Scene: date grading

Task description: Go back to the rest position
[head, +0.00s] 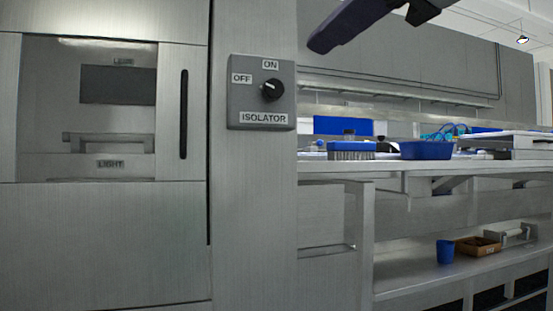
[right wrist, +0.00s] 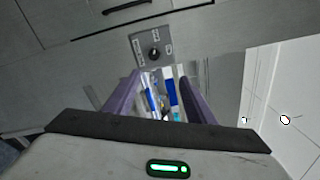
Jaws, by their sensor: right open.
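My right gripper (head: 347,26) shows at the top of the head view as a purple finger and a dark part, up and to the right of the grey isolator box (head: 240,104). In the right wrist view my right gripper (right wrist: 160,77) is open, its two purple fingers apart with nothing held between them. The isolator box also shows in the right wrist view (right wrist: 137,42), beyond the fingertips. Its black knob (head: 272,90) sits between the ON and OFF labels, and the gripper is apart from it. My left gripper is not in view.
A steel cabinet with a LIGHT label (head: 110,164) stands on the left. On the right, a bench holds a brush (head: 351,151) and a blue tray (head: 427,150). A blue cup (head: 445,251) and a brown box (head: 478,246) stand on the lower shelf.

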